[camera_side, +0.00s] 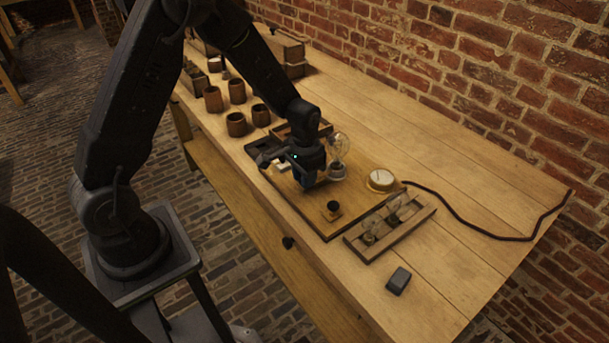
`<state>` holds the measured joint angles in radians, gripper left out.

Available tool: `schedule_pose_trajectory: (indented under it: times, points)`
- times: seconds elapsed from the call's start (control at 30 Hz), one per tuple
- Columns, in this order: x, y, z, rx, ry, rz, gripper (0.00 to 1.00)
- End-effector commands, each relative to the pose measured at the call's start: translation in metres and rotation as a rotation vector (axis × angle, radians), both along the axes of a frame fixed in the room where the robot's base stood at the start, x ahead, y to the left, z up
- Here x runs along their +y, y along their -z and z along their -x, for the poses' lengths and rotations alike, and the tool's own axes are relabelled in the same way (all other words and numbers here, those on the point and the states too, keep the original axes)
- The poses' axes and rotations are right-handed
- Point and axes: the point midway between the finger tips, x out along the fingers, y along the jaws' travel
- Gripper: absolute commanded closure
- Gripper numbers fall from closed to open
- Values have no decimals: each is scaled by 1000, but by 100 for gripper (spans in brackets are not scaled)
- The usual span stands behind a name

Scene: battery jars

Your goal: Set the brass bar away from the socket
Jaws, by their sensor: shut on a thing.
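My gripper (308,182) is low over the wooden board (305,218), just left of the glass bulb (338,147). It points down and is shut on the brass bar. The bar is hidden by the fingers, so its tilt and any contact with the board cannot be told. A small dark round fitting (332,211) sits nearer the board's front corner, apart from my gripper.
A round dial meter (381,180) stands behind the board's right corner, with a dark cord (455,213) running right. A divided wooden tray (365,253) holds glass pieces. A dark block (398,281) lies in front. Several brown jars (237,92) stand at the left.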

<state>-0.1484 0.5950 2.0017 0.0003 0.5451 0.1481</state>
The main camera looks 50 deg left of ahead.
Motion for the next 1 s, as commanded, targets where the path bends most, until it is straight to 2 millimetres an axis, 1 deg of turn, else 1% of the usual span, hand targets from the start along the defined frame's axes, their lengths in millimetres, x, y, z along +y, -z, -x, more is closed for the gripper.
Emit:
schedule_pose_trajectory:
  times: [0.07, 0.3, 0.53, 0.57, 0.6, 0.8, 0.83, 1.0]
  points:
    - [0, -1, 2, 0, 0, 0, 100]
    - [0, -1, 24, -2, 0, 0, 100]
    - [0, 0, 26, 5, 1, 0, 100]
    - [0, 0, 26, 6, 1, 0, 74]
    - [0, 0, 26, 5, 1, 0, 70]
    - [0, 0, 25, 2, 0, 0, 51]
    - [0, 0, 25, 2, 0, 0, 49]
    - [0, 0, 25, 1, 0, 0, 49]
